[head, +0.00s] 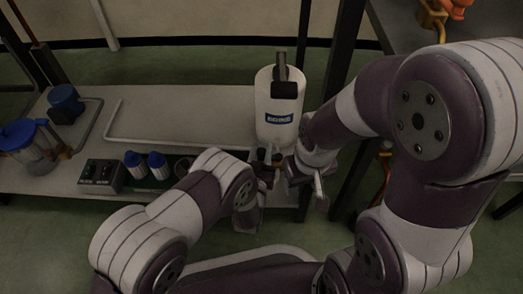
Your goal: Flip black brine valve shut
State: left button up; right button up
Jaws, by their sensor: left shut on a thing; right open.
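A white cylinder (279,134) with a dark blue label stands upright at the right end of the bench. A black handle-like part (283,88) sits at its top. A small brass-coloured fitting (266,155) shows at the cylinder's lower front, between my two grippers. My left gripper (264,172) is shut at this fitting, on what seems to be the black brine valve; the valve's lever is mostly hidden, and its position cannot be told. My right gripper (316,184) is open and empty, just right of the cylinder's base.
The pale bench (190,130) holds a bent pale rod, a black switch box (101,174), two blue-capped bottles (146,165), a blue-lidded jug (32,145) and a blue device (65,102). A dark post stands right of the cylinder. The bench middle is clear.

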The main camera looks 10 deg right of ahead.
pick_arm(q)
jog(key=shift+w+r+m+h+p, duration=0.2)
jog(key=shift+r+m+h+p, duration=0.15)
jog(key=shift+p, duration=0.3)
jog(key=shift+w+f+m+g+h, duration=0.15)
jog(key=shift+f+m+g+h, duration=0.1)
jog(key=shift+m+g+h, duration=0.35)
jog(key=o, duration=0.9)
jog(key=shift+d, duration=0.1)
jog(key=shift+f, duration=0.1)
pick_arm(e)
jog(key=shift+r, duration=0.85)
jog(key=shift+s, duration=0.1)
